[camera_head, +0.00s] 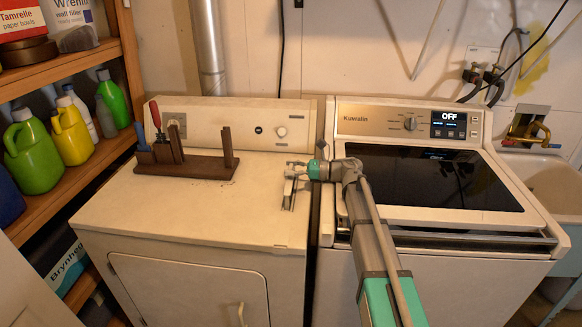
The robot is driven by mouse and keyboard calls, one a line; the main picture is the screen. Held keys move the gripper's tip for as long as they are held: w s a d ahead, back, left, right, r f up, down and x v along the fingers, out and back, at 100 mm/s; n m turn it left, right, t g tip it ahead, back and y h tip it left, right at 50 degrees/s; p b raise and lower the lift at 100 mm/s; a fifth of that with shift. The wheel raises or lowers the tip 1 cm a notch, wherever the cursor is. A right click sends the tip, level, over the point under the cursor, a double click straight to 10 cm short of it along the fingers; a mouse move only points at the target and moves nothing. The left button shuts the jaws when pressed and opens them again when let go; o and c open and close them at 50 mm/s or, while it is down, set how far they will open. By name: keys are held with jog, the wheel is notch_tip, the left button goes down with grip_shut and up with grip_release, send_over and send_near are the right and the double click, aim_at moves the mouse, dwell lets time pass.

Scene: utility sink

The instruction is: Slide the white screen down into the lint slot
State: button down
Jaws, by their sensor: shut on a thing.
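My gripper (297,174) is over the right part of the beige dryer's top (240,208), reaching in from the front right. It is shut on the white screen (288,188), a small pale piece below the fingers, seen nearly edge-on. A narrow dark mark beside the screen, near the dryer top's right edge, looks like the lint slot (291,203). The gripper and screen hide part of it. I cannot tell whether the screen's lower end is inside the slot or just above it.
A brown wooden rack (190,167) with a red-handled tool (155,115) stands at the dryer top's back left. A washer (430,180) with a dark glass lid is on the right. Shelves with bottles (70,130) are at left. The dryer top's front left is clear.

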jog(key=shift+s+r+p, duration=0.15)
jog(key=shift+p, duration=0.15)
jog(key=shift+w+r+p, duration=0.2)
jog(key=shift+r+p, duration=0.4)
jog(key=shift+r, duration=0.05)
jog(key=shift+w+r+p, duration=0.2)
jog(key=shift+r+p, duration=0.4)
jog(key=shift+r, duration=0.05)
jog(key=shift+r, duration=0.15)
jog(key=shift+f+b, duration=1.5)
jog(key=shift+f, duration=0.15)
dwell(1.5)
